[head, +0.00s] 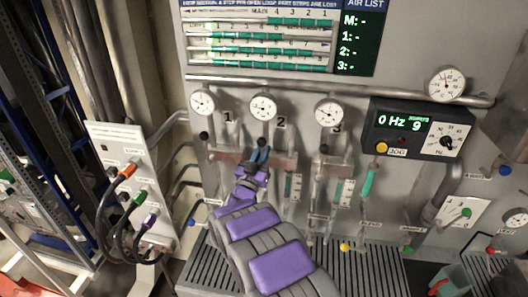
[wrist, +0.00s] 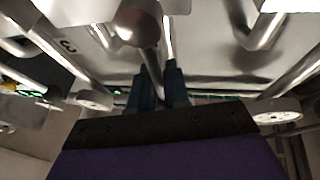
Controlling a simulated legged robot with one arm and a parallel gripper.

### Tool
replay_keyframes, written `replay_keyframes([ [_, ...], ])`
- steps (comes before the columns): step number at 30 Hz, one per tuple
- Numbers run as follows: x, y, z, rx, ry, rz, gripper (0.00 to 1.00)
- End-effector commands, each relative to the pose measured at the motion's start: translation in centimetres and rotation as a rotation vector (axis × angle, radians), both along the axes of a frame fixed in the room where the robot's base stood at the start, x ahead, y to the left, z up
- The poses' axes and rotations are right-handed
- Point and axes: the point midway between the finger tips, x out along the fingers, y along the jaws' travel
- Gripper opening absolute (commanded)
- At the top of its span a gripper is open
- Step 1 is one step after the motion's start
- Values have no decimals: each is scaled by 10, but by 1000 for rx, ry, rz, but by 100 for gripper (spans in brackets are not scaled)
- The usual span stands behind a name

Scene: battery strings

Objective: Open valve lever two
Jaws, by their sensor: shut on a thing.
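Valve lever two, with its dark ball knob (head: 262,142), is on the wall panel below the middle gauge, beside the number 2. My gripper (head: 260,156) reaches up to it from below, its blue fingers around the lever just under the knob. In the wrist view, the lever's metal rod and round end (wrist: 138,25) show just beyond the fingers. The two dark blue fingers (wrist: 161,85) are close together and shut on the lever. The exact contact is partly hidden by the fingers.
Valve lever one's knob (head: 204,135) is to the left and lever three's knob (head: 323,148) to the right, both close by. Round gauges (head: 202,103) sit above. A black display box (head: 416,130) is at the right. A cabled panel (head: 135,180) stands left.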

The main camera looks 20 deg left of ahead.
Motion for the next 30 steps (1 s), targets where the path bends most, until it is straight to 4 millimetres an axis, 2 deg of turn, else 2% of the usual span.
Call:
replay_keyframes([
  [13,-1,4,-2,-16,2,5,0],
  [14,-1,4,-2,-16,2,5,17],
  [20,-1,3,-1,-15,1,4,36],
  [30,-5,-2,-2,-9,1,3,37],
])
